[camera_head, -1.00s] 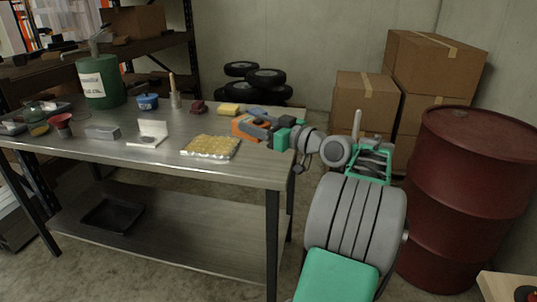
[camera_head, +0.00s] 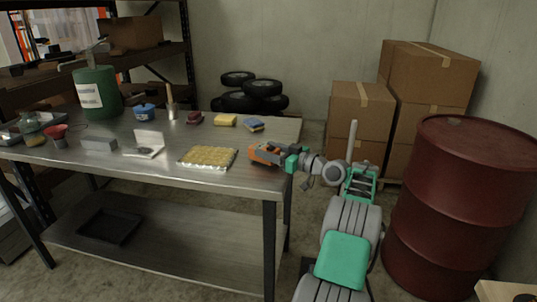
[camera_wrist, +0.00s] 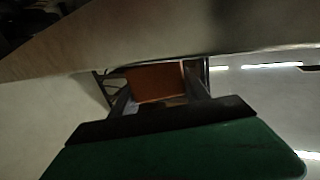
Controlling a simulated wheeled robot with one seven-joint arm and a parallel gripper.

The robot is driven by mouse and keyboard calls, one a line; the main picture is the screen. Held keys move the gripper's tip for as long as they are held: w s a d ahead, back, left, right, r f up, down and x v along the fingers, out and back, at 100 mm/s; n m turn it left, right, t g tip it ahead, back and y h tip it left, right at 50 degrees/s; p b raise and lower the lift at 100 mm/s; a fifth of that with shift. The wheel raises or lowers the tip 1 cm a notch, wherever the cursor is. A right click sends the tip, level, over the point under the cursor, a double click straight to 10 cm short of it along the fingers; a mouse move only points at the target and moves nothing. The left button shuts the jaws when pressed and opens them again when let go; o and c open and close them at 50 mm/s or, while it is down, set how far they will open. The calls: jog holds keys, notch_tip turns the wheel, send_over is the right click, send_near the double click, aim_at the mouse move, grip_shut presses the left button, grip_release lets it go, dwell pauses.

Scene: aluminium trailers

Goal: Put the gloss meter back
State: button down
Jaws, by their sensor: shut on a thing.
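An orange, block-like thing (camera_head: 263,152), which I take to be the gloss meter, is at the right end of the metal table (camera_head: 205,184). My gripper (camera_head: 267,154) is shut on it. In the wrist view the orange block (camera_wrist: 155,82) sits between the two dark fingers of my gripper (camera_wrist: 158,90). I cannot tell whether it touches the tabletop or hangs just above it. An open white case (camera_head: 147,143) with a dark patch in it stands farther left on the table.
A tray of yellowish pieces (camera_head: 207,157) lies just left of my gripper. A blue-and-yellow sponge (camera_head: 253,125) and a yellow block (camera_head: 225,120) lie behind. A grey block (camera_head: 99,144) is at the left. A red drum (camera_head: 453,205) and cardboard boxes (camera_head: 361,120) stand to the right.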

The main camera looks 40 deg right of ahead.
jog(key=shift+f, duration=0.6)
jog(key=c, duration=0.5)
grip_release()
